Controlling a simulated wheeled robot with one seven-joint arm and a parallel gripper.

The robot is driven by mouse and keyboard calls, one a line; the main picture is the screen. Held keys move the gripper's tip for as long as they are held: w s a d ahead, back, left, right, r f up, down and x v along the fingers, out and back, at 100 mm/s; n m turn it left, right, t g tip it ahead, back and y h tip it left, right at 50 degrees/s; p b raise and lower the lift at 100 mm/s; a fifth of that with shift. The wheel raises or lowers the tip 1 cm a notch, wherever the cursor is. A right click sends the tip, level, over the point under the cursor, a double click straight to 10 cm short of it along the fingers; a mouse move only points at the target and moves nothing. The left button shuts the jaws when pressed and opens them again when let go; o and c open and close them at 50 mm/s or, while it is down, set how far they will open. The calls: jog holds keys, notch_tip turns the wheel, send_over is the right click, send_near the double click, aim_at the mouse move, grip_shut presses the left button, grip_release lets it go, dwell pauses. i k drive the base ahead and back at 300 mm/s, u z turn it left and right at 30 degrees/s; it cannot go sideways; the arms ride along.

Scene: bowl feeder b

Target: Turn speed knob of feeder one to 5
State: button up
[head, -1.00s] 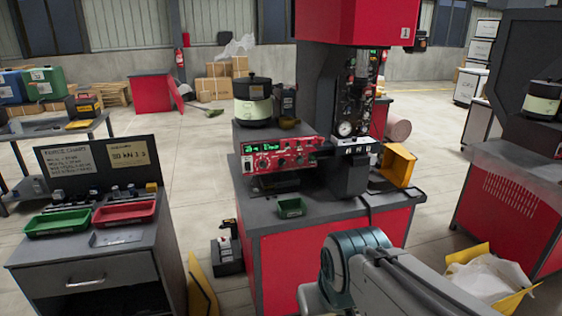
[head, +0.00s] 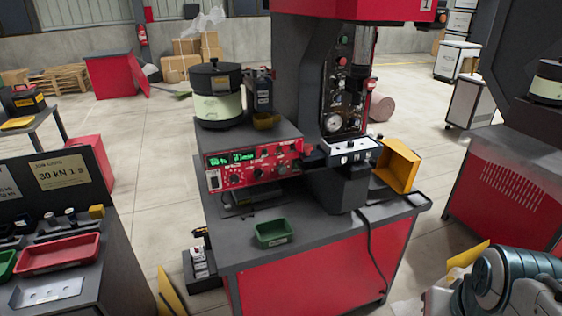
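The red feeder control box (head: 254,163) sits on the grey-topped red bench, below and in front of the bowl feeder (head: 218,97). The panel labels and the knob's setting are too small to read. Part of my arm shows at the lower right, well away from the box. My gripper is outside the view.
A green tray (head: 274,233) lies on the bench in front of the box. The press (head: 318,95) and a yellow bin (head: 398,166) stand to the right. A dark cable (head: 371,250) hangs over the bench front. A workstation with a red tray (head: 59,253) is at left, with floor between.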

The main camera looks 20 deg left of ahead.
aim_at(234, 178)
jog(key=i, duration=0.7)
jog(key=u, duration=1.05)
jog(key=i, duration=0.75)
jog(key=u, duration=1.4)
